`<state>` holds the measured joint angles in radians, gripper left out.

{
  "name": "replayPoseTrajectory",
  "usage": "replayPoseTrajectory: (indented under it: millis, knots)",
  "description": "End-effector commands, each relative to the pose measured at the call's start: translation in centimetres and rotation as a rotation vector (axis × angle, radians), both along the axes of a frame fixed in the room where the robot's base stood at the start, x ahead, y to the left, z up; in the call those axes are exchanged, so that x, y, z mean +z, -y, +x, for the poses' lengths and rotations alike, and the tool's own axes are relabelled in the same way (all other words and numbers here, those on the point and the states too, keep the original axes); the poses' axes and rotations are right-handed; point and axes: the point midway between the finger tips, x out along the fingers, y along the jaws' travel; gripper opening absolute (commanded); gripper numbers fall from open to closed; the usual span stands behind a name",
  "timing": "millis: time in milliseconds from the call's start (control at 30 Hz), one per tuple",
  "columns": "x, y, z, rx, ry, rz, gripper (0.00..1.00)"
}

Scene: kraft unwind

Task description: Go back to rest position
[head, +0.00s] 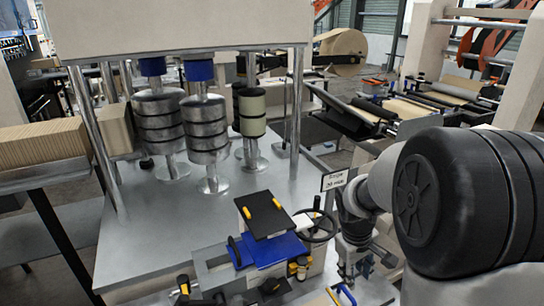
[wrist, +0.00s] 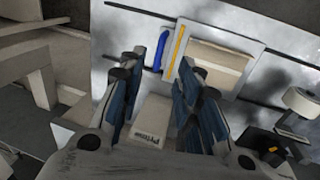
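My gripper (head: 360,262) hangs low at the right of the head view, below my dark-capped arm, above a light metal surface. In the wrist view its two blue-padded fingers (wrist: 167,75) stand apart, with nothing seen held between them. Beyond the fingertips lie a blue handle-like piece (wrist: 158,55), a yellow strip (wrist: 177,47) and a beige block (wrist: 220,62) on a grey metal surface (wrist: 125,25). I cannot tell the height of the fingertips above that surface.
Left of my gripper stands a blue fixture (head: 270,250) with a black plate (head: 264,214) and a handwheel (head: 318,226). A small sign (head: 335,179) is close to my arm. Stacked grey cylinders (head: 205,130) and metal posts (head: 297,110) stand farther left on the metal table (head: 150,235).

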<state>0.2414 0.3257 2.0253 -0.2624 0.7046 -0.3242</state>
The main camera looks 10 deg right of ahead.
Motion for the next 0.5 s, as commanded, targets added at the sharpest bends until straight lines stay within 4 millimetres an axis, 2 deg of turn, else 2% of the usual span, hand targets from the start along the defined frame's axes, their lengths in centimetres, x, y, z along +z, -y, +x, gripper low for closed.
replayPoseTrajectory:
  millis: [167, 300, 500]
  knots:
    - [4.4, -2.4, -1.9, -0.037, 0.067, 0.012, 0.31]
    - [8.9, -5.6, -5.5, -0.088, 0.148, 0.044, 0.31]
    - [13.1, -9.9, -11.7, -0.159, 0.257, 0.118, 0.31]
